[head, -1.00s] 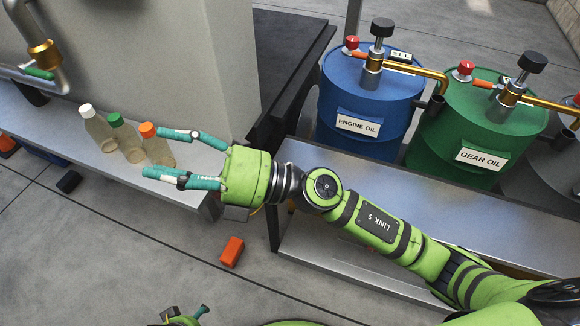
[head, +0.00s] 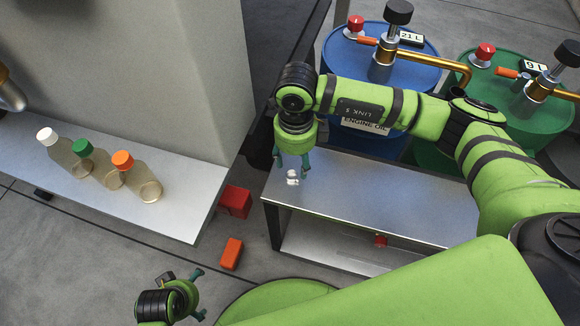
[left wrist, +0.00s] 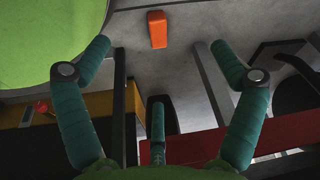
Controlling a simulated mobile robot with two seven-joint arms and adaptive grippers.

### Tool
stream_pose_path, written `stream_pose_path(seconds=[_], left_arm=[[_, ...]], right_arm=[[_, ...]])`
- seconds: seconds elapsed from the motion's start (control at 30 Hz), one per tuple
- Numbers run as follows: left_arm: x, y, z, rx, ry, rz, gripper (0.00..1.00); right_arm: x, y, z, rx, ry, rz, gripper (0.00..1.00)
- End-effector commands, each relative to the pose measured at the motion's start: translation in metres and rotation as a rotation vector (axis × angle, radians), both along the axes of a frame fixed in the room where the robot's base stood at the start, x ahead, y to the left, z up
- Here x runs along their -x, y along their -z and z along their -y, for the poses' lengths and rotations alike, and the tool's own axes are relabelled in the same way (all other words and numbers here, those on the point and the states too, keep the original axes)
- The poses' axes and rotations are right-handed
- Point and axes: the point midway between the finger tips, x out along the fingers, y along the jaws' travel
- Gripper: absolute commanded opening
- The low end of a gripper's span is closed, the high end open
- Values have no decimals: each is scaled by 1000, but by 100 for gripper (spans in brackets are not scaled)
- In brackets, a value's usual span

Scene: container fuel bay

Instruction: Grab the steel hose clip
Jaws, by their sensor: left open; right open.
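My right gripper (head: 292,170) points down with its fingers apart, over the left part of the metal bench in front of the drums. A small whitish, shiny shape (head: 292,177) shows between its fingers; I cannot tell whether it is the steel hose clip or part of the gripper. I cannot make out a hose clip for certain elsewhere. My left gripper (head: 189,284) is low at the bottom left of the head view, open and empty. In the left wrist view my left gripper (left wrist: 158,62) has its fingers spread wide with nothing between them.
Three capped bottles (head: 107,172) stand on the left bench (head: 185,208). The metal bench (head: 395,205) has a small red item (head: 381,241) below its front edge. An orange block (head: 231,253) and red box (head: 235,201) lie on the floor. Blue (head: 350,75) and green drums (head: 535,120) stand behind.

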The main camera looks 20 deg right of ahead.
Motion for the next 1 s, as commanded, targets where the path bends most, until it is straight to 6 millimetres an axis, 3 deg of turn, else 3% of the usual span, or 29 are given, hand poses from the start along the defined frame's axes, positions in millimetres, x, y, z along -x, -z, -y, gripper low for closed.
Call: stream_pose_path(seconds=[0.3,0.6,0.7,0.77,1.0], left_arm=[[-4,-18,0,0,-2,14,94],[-4,-22,0,0,-2,14,94],[-4,-22,0,0,-2,14,94],[-4,-22,0,0,-2,14,94],[-4,-22,0,1,-2,14,94]], right_arm=[[2,45,-1,-3,-1,-1,55],[2,50,-1,-4,-2,-1,55],[2,50,-1,-4,-2,0,28],[2,50,-1,-4,-2,0,17],[2,50,-1,-4,-2,0,16]])
